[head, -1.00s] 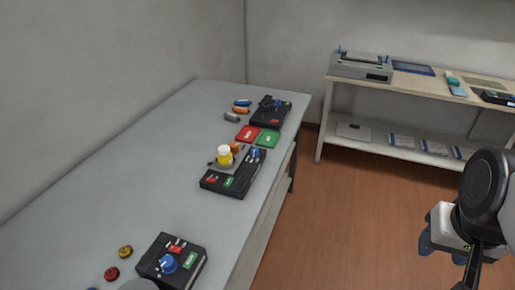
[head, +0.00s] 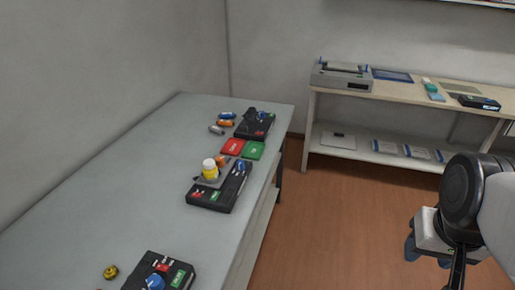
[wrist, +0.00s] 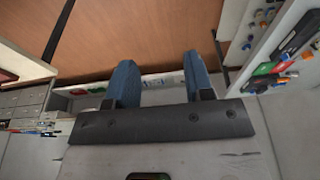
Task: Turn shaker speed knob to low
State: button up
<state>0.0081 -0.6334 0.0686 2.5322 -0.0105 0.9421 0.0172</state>
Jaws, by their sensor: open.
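A black device, apparently the shaker (head: 207,199), sits on the long grey bench, mid-length near its right edge. It has a blue knob (head: 240,167) at its far end and red and green labels at its near end. A small platform on it carries a yellow, white-capped bottle (head: 209,169) and an orange item. The knob's setting is too small to read. My gripper (head: 413,243) hangs over the floor to the right, well away from the bench. In the wrist view my gripper (wrist: 160,75) shows two blue fingers spread apart with nothing between them.
A near black box with a blue knob (head: 155,282) is cut by the frame's bottom. Red (head: 232,146) and green (head: 254,150) pads and another black device (head: 246,127) lie farther along the bench. A shelf table (head: 300,150) stands at the back right. Open floor (head: 320,220) lies between.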

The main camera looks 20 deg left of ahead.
jog(key=shift+c, duration=0.6)
jog(key=w+a+r+m+g+y, duration=0.1)
jog(key=w+a, duration=0.5)
jog(key=w, duration=0.4)
jog(key=w+a+g, duration=0.1)
jog(key=w+a, duration=0.5)
jog(key=w, duration=0.4)
jog(key=w+a+r+m+g+y, duration=0.1)
jog(key=w+a, duration=0.5)
jog(key=w, duration=0.4)
jog(key=m+g, duration=0.2)
jog(key=g, duration=0.2)
send_near(241, 162)
jog(key=f, duration=0.1)
jog(key=shift+s+a+f, duration=0.15)
jog(key=shift+s+a, duration=0.15)
jog(key=shift+x, duration=3.85)
